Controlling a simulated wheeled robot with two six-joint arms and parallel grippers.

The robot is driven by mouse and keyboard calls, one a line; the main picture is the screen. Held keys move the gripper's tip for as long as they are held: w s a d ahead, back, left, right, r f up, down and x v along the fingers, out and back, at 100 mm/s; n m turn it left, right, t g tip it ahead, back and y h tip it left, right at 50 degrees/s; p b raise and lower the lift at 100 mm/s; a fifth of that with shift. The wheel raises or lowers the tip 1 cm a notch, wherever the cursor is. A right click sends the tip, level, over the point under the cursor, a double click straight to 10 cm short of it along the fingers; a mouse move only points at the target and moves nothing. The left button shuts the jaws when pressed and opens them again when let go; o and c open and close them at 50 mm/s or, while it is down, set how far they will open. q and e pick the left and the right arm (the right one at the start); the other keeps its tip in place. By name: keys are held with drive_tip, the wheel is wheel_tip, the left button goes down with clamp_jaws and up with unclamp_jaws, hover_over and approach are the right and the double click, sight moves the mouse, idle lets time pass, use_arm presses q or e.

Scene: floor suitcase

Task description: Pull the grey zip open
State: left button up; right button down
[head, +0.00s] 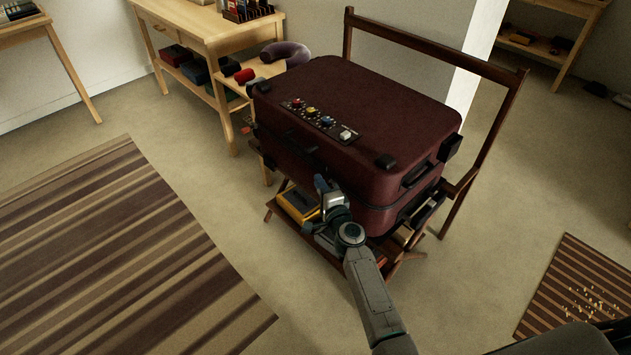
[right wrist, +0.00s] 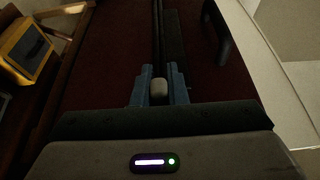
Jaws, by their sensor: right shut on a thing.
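A dark red suitcase (head: 350,105) lies closed on a wooden rack in the head view. My right gripper (head: 322,187) is at its near side, by the seam between lid and base. In the right wrist view a small grey zip pull (right wrist: 158,88) sits between the two blue fingertips of my right gripper (right wrist: 158,92), which is shut on it. A dark zip line (right wrist: 157,30) runs away from the pull along the red side. The pull is hidden behind the gripper in the head view. My left gripper is not in view.
The wooden rack (head: 497,130) has tall bars behind and right of the suitcase. A yellow box (head: 298,204) sits on its lower shelf, close to my right gripper. Coloured knobs (head: 312,112) are on the lid. A wooden desk (head: 205,25) stands behind left. The striped rug (head: 110,250) is clear.

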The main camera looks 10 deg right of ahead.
drive_tip(key=s+d, duration=0.6)
drive_tip(key=s, duration=0.4)
drive_tip(key=shift+s, duration=0.4)
drive_tip(key=c, duration=1.8)
unclamp_jaws()
drive_tip(key=shift+d+f, duration=0.1)
drive_tip(key=o, duration=0.4)
drive_tip(key=shift+s+d, duration=0.1)
drive_tip(key=shift+c, duration=0.2)
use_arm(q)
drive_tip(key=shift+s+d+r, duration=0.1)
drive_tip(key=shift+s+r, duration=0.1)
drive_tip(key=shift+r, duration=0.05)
